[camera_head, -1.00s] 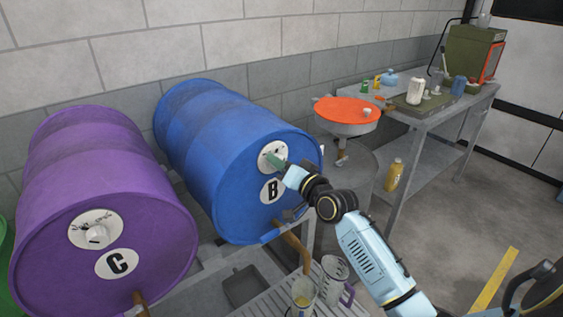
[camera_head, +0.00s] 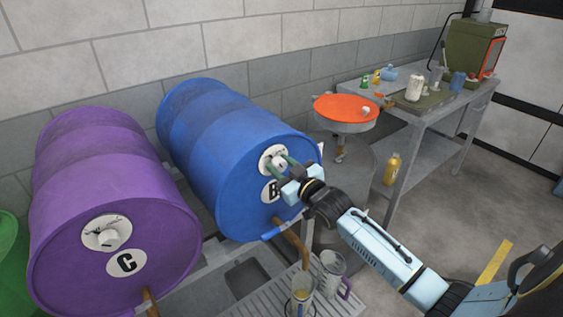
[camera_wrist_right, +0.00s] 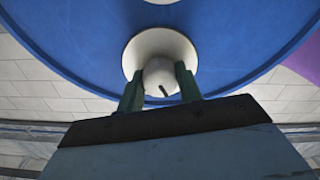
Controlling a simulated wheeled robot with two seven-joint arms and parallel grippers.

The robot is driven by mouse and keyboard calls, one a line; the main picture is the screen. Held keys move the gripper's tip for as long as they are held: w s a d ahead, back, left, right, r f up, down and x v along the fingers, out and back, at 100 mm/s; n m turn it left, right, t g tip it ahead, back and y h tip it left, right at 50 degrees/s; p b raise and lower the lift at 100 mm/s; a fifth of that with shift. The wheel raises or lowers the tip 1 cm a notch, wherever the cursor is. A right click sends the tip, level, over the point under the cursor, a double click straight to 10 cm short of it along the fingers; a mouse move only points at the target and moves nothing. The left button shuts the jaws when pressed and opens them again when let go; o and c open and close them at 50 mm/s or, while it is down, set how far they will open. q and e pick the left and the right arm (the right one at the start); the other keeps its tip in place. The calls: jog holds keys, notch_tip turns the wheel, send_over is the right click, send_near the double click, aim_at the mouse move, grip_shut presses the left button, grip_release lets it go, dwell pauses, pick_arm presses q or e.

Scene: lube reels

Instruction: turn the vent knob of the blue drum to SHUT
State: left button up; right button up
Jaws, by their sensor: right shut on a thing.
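The blue drum (camera_head: 225,150) lies on its side on a rack, its round face marked B toward me. Its vent knob (camera_head: 279,163) is a pale knob on a round white dial plate near the top of the face. My right gripper (camera_head: 282,161) has its two green fingers on either side of the knob, shut on it. In the right wrist view the knob (camera_wrist_right: 160,77) sits between the fingertips, with a dark pointer mark on it. The lettering on the dial is too small to read. My left gripper is not in view.
A purple drum (camera_head: 120,200) marked C, with its own dial, lies to the left. Below the blue drum are a brown tap handle and clear jugs (camera_head: 302,295) on a slatted grate. An orange-topped drum (camera_head: 345,107) and a metal workbench (camera_head: 425,112) stand to the right.

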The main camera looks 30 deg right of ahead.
jog(key=shift+n+p, duration=0.5)
jog(key=shift+n, duration=1)
jog(key=o, duration=1)
jog(key=shift+s, duration=0.1)
jog(key=s+d, duration=0.1)
jog(key=s, duration=1.2)
